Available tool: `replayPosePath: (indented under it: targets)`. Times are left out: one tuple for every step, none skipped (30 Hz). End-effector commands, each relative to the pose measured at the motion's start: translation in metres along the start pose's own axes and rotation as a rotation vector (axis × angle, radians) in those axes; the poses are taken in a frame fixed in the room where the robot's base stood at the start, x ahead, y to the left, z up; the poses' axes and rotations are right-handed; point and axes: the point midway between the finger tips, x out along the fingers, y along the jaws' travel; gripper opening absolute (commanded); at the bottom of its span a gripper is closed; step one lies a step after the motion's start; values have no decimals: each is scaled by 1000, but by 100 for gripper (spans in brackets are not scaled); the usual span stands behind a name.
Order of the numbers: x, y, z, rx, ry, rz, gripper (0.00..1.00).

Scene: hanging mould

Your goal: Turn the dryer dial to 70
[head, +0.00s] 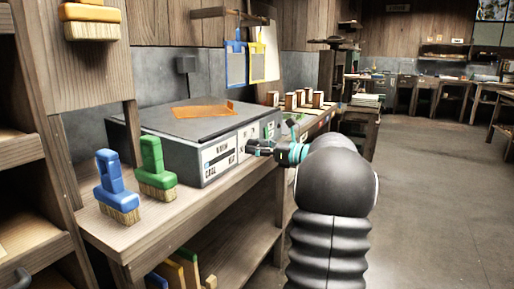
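The dryer appears to be the grey box (165,148) on the wooden bench, with white panels of black lettering on its front. My arm reaches in from the lower right, and my gripper (257,148) is at the right part of the box's front. The gripper is small and partly hidden by my arm, so I cannot tell whether its fingers are open or shut. The dial is not clearly visible near the gripper. I cannot read its setting or tell whether the gripper touches it.
An orange flat piece (203,110) lies on the box. A blue brush (115,188) and a green brush (156,170) stand on the bench left of it. Several small blocks (291,101) stand behind. Blue and yellow boards (236,64) hang above. Open floor (440,180) lies to the right.

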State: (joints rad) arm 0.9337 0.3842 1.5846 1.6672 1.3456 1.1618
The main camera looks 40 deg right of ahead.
Motion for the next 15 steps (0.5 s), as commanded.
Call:
replayPosePath:
  targets:
    - [0, 0, 0, 0, 0, 0, 51]
    - [0, 0, 0, 0, 0, 0, 43]
    - [0, 0, 0, 0, 0, 0, 33]
    - [0, 0, 0, 0, 0, 0, 26]
    - [0, 0, 0, 0, 0, 0, 18]
    - [0, 0, 0, 0, 0, 0, 8]
    - [0, 0, 0, 0, 0, 0, 8]
    - [0, 0, 0, 0, 0, 0, 8]
    - [0, 0, 0, 0, 0, 0, 8]
    - [0, 0, 0, -1, 0, 0, 8]
    - [0, 0, 0, -2, 0, 0, 8]
    - [0, 0, 0, -5, 0, 1, 8]
    - [0, 0, 0, -9, 0, 1, 8]
    - [0, 0, -1, -14, 0, 1, 8]
    - [0, 0, -1, -22, 0, 1, 8]
